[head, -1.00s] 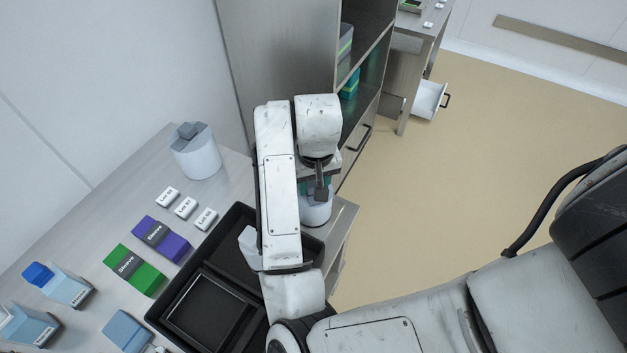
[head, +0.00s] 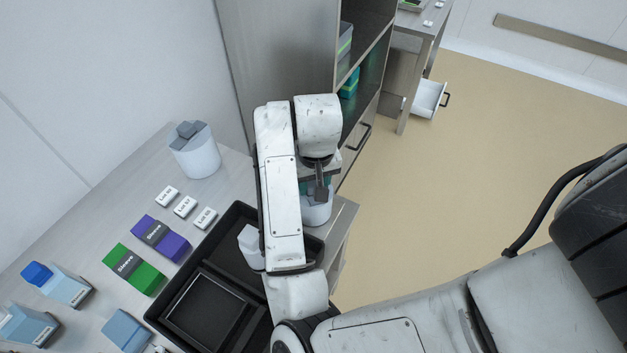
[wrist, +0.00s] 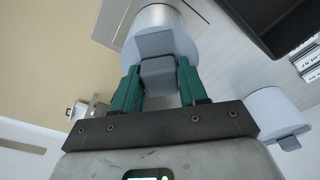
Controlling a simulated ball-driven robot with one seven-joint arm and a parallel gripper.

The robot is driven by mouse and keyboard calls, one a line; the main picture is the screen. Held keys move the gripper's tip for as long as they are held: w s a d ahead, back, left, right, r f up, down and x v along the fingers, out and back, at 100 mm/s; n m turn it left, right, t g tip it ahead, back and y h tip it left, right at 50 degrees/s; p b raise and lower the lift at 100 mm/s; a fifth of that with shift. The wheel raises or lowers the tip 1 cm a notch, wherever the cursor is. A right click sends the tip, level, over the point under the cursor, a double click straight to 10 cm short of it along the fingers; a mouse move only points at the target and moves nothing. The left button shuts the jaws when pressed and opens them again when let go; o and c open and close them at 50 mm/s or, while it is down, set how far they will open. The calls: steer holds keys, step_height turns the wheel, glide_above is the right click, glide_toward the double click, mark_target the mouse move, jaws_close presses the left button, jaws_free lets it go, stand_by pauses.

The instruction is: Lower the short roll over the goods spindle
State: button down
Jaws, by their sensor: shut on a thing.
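My gripper (wrist: 158,85) has green fingers shut on the grey block-shaped grip on top of a pale roll (wrist: 152,25). In the head view this roll (head: 318,209) shows below my wrist, near the right end of the bench, partly hidden by my arm. It looks upright. No goods spindle can be made out; whether the roll is around one, or touching what is beneath, I cannot tell. A second pale roll (head: 195,156) with a grey grip stands at the back of the bench; it also shows at right in the wrist view (wrist: 268,105).
A black tray-like frame (head: 167,310) lies on the bench beside my arm. Purple (head: 172,245) and green (head: 147,277) sleeves, several small white labelled blocks (head: 185,206) and pale blue boxes (head: 127,331) lie left. A tall cabinet (head: 275,70) stands close behind my wrist.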

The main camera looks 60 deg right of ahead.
stand_by(0.3)
steer(key=c, duration=0.5)
jaws_free()
steer(key=c, duration=0.3)
steer(key=shift+c, duration=0.2)
steer(key=shift+r, duration=0.1)
steer(key=shift+r+p, duration=3.1)
steer(key=shift+r, duration=0.3)
